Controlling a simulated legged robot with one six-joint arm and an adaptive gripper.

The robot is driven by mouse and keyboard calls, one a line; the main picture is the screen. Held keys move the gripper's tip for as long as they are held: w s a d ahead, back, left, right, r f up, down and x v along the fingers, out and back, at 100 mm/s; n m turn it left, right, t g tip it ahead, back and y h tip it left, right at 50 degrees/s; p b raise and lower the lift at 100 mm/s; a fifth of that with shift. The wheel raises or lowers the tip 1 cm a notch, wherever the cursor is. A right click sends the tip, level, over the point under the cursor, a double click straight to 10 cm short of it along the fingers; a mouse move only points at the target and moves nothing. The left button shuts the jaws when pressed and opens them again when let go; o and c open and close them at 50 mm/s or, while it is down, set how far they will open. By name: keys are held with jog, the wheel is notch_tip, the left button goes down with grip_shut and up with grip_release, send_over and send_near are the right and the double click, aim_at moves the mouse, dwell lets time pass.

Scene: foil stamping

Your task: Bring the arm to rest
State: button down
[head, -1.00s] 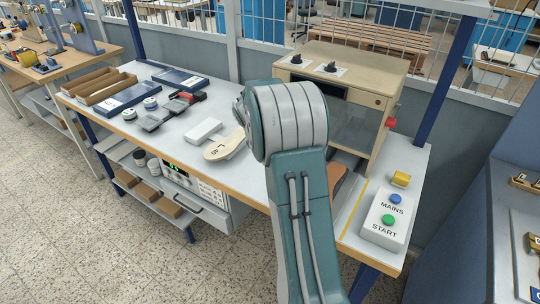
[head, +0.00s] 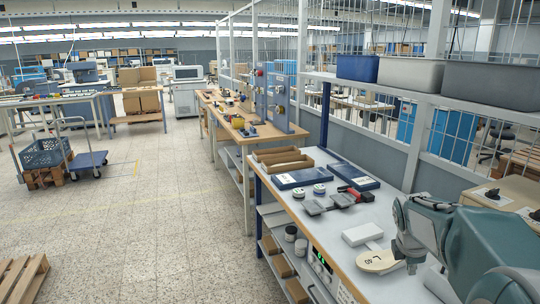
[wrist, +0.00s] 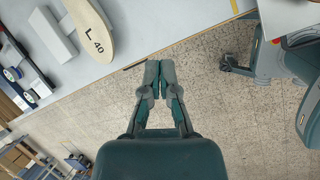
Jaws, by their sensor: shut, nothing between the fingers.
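My gripper (wrist: 160,64) is shut and empty in the wrist view, its two fingers together. Its tips appear just below the bench edge, with floor behind them. A cream, sole-shaped piece (head: 380,261) lies on the workbench (head: 330,232) beside my arm. In the wrist view this piece (wrist: 92,28) is marked "L 40" and lies up and left of the fingers, apart from them.
A white block (head: 362,234), a dark tool with a red part (head: 340,200) and blue trays (head: 302,177) lie on the bench. Grey and blue bins (head: 410,77) stand on a rail above.

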jog(key=s+a+r+m+t+y, duration=0.3)
jog(key=s+a+m, duration=1.3)
jog(key=s, duration=0.6)
jog(key=shift+s+a+r, duration=0.15)
jog(key=shift+s+a, duration=0.2)
jog(key=shift+a, duration=0.9)
jog(key=shift+d, duration=0.1)
